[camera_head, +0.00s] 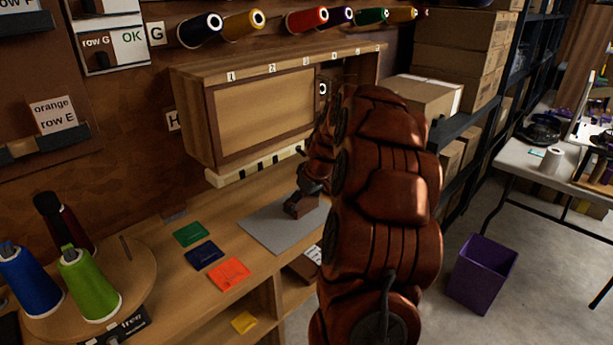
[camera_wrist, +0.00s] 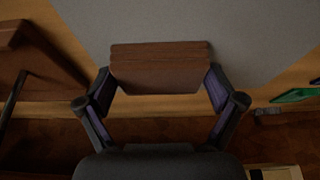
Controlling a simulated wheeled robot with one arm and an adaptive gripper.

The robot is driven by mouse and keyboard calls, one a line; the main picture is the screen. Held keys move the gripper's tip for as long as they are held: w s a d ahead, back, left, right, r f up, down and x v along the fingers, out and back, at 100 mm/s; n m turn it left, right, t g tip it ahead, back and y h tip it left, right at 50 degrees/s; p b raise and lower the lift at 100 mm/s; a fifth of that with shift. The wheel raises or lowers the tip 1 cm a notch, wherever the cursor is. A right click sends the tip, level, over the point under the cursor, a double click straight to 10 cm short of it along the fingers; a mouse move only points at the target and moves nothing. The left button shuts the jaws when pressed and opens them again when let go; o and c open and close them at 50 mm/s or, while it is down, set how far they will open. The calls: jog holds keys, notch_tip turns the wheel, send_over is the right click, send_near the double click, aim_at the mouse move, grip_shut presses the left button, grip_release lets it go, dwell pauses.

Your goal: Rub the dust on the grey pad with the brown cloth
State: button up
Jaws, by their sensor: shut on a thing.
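My gripper (camera_head: 306,188) is over the far right part of the grey pad (camera_head: 268,231), which lies flat on the wooden bench. It is shut on the brown cloth (camera_head: 296,209), which looks like a small folded block. In the wrist view the brown cloth (camera_wrist: 160,67) sits between the two fingers, with the grey pad (camera_wrist: 235,30) behind it. I cannot tell whether the cloth touches the pad. No dust can be made out, and my arm hides the pad's right side.
Green (camera_head: 191,234), navy (camera_head: 205,254) and orange (camera_head: 229,274) patches lie left of the pad. A wooden cabinet (camera_head: 265,108) hangs above its far side. Thread cones (camera_head: 88,287) stand on a round board at left. A purple bin (camera_head: 482,273) is on the floor.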

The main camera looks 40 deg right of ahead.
jog(key=shift+d, duration=0.5)
jog(key=shift+d+r, duration=0.1)
jog(key=shift+r, duration=0.1)
notch_tip(320, 180, up, 3)
jog(key=shift+f, duration=0.1)
jog(key=shift+r+p, duration=0.75)
jog(key=shift+r, duration=1.75)
